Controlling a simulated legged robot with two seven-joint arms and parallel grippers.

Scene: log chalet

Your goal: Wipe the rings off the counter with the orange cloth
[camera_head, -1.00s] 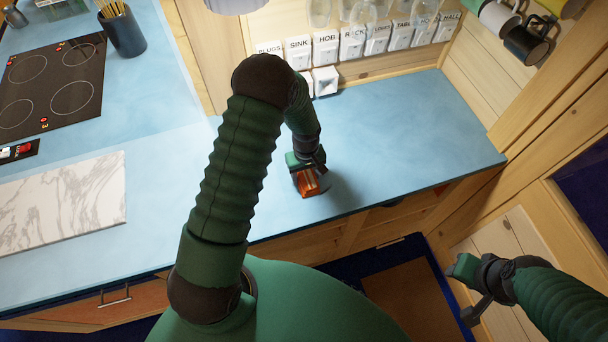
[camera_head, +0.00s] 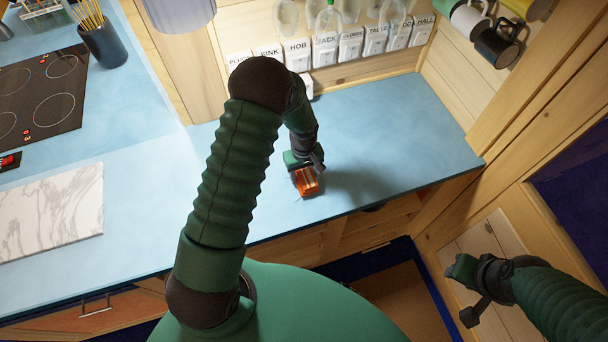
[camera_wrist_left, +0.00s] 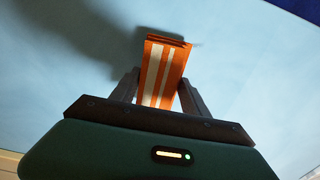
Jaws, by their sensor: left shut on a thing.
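The orange cloth (camera_head: 306,181), folded and with pale stripes, is held at the blue counter (camera_head: 380,130), near its front edge. My left gripper (camera_head: 305,170) is shut on it from above. In the left wrist view the cloth (camera_wrist_left: 163,70) sits between the two fingers of the left gripper (camera_wrist_left: 160,88), its far end at or just over the blue surface. I cannot tell whether it touches. No rings show clearly on the counter; the arm and its shadow hide part of it. My right gripper (camera_head: 465,290) is off the counter at the lower right, its jaws unclear.
Labelled white switches (camera_head: 325,50) and glass bottles (camera_head: 328,18) line the back wall. A marble board (camera_head: 50,212), a black hob (camera_head: 40,95) and a dark utensil pot (camera_head: 103,42) stand left. Mugs (camera_head: 497,40) hang upper right. The counter right of the cloth is clear.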

